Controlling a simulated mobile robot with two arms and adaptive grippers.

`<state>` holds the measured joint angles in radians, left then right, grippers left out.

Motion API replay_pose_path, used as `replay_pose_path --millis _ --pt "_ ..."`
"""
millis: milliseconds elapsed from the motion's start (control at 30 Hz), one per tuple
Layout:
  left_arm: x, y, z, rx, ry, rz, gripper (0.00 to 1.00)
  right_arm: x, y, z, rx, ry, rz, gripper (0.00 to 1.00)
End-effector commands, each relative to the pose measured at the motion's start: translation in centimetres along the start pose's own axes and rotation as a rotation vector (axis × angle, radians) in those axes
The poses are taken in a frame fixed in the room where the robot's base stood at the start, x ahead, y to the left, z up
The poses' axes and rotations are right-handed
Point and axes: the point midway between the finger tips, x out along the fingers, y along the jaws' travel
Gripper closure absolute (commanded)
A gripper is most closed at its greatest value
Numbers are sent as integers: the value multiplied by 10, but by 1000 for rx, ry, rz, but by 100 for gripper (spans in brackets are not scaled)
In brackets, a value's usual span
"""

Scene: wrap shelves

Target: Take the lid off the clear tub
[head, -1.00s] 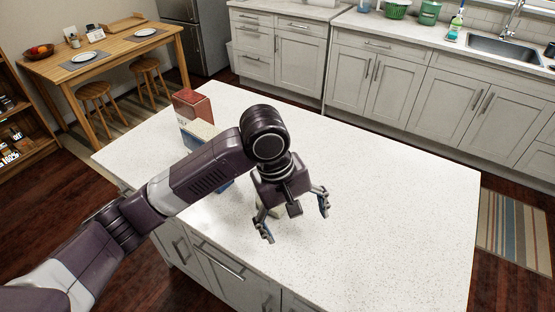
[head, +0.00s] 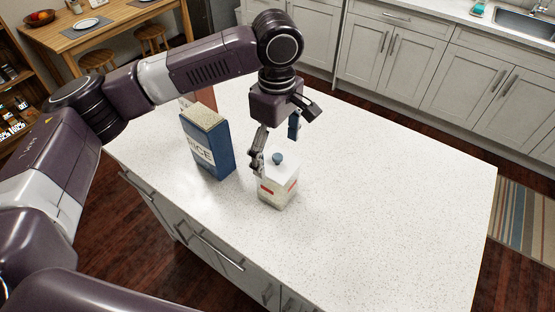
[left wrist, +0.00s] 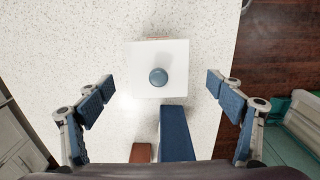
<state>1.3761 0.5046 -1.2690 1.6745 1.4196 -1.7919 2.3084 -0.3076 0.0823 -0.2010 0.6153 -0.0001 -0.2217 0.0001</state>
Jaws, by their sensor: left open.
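The tub (head: 277,190) stands upright on the island counter, whitish with red marks on its side. My left gripper (head: 277,150) is open above the tub, pointing down. In the left wrist view its fingers (left wrist: 160,100) are wide apart, one to each side of the lid, touching nothing. My right gripper is not in view.
A blue rice box (head: 208,143) stands on the counter left of the tub, with a red box (head: 205,97) behind it. The white counter (head: 390,190) is bare to the right. The counter's front edge is close to the tub.

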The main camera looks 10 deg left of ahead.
Motion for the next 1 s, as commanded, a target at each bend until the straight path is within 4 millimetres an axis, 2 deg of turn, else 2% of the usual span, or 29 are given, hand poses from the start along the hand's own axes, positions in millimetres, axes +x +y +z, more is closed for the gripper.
replay_pose_path --millis 33,200,467,800,1000 --pt "5 0 0 -1 1 -4 15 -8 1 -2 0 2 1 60" --pt "24 1 0 0 0 -1 15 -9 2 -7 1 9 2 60" --pt "27 1 0 2 0 1 16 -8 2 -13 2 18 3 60" --pt "27 1 0 2 0 1 53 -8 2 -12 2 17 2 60" --pt "26 1 0 2 0 1 54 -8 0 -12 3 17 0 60"
